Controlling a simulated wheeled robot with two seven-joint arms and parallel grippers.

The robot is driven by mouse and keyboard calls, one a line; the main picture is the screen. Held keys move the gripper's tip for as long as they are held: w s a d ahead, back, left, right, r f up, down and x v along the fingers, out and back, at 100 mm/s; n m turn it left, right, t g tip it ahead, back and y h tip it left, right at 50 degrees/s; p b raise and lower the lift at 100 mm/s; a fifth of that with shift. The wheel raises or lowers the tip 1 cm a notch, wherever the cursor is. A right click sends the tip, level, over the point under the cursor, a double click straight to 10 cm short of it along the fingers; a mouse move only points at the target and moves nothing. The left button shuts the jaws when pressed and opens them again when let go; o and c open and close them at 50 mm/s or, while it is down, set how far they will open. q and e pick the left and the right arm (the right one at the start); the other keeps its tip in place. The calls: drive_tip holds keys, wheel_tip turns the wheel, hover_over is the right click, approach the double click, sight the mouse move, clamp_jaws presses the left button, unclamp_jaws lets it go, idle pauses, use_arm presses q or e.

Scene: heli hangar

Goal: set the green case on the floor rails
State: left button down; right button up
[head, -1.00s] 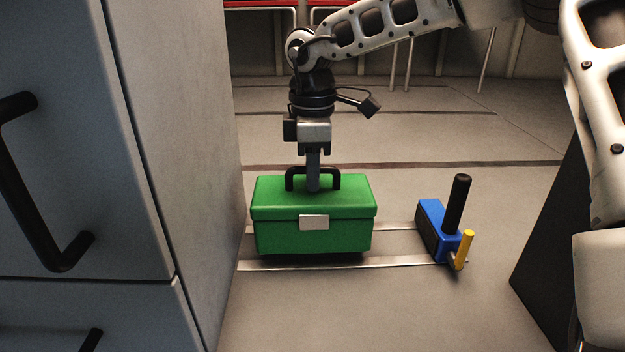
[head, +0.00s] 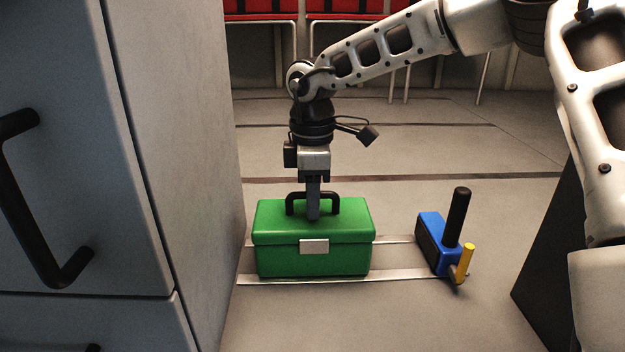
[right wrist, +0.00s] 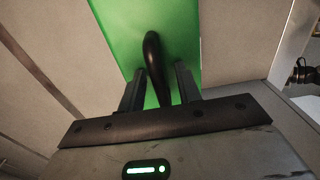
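The green case (head: 312,258) has a black handle and a pale latch. It sits upright across the two metal floor rails (head: 400,276), with its underside at or very close to them; the contact is hidden. My right gripper (head: 313,215) points straight down over the case, its fingertips at handle height. In the right wrist view its two fingers (right wrist: 160,88) stand apart on either side of the black handle (right wrist: 153,55), with green case lid (right wrist: 125,25) showing in the gaps. The gripper looks open around the handle. My left gripper is not in view.
A blue block with a black upright grip and a yellow lever (head: 440,243) stands at the right end of the rails. A grey cabinet (head: 190,130) rises close on the left. Red seats (head: 345,8) line the back. Floor behind the case is clear.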

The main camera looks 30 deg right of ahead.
wheel_tip(320, 180, up, 12)
drive_tip(key=shift+r+b, duration=0.15)
drive_tip(key=shift+b, duration=0.25)
idle(0.4)
